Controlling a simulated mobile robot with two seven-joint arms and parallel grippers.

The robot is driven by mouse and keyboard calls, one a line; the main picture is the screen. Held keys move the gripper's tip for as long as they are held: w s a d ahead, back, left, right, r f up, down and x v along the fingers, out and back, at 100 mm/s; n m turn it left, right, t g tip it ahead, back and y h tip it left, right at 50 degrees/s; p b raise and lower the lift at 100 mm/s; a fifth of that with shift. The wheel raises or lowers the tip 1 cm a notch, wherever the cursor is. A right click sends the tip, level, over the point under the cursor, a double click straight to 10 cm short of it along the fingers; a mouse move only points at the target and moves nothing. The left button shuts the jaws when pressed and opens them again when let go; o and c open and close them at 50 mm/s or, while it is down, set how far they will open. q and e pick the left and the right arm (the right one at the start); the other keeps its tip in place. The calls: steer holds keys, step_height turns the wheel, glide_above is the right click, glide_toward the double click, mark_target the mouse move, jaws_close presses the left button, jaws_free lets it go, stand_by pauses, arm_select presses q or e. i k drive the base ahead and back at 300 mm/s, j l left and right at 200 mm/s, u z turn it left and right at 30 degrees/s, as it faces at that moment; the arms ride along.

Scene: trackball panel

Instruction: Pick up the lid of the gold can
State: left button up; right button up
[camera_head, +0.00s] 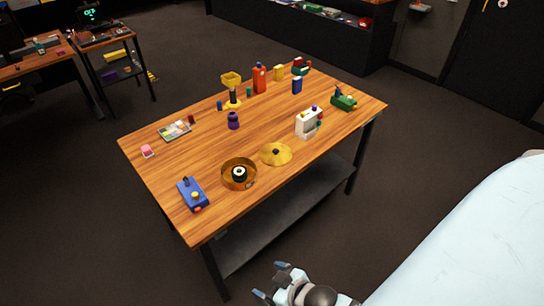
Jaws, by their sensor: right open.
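A yellow-gold lid (276,154) with a small dark knob lies flat on the wooden table (168,174), near its front edge. Just left of it stands an open, round gold-brown can (239,184) with a black and white round thing inside. The lid is beside the can, off its top. My right gripper (272,284) is at the bottom of the view, below and in front of the table, well apart from the lid. Its fingers are spread and nothing shows between them. My left gripper is out of view.
A blue device (193,194) stands left of the can, and a white box-like object (308,122) stands right of the lid. A purple object (233,121) and a yellow funnel-topped stand (232,90) are farther back. The table's left middle is mostly clear.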

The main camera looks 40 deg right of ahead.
mark_target(274, 154)
steer(key=i+l+z, duration=0.25)
steer(key=i, duration=0.2)
steer(key=i+l+z, duration=0.25)
steer(key=i, duration=0.25)
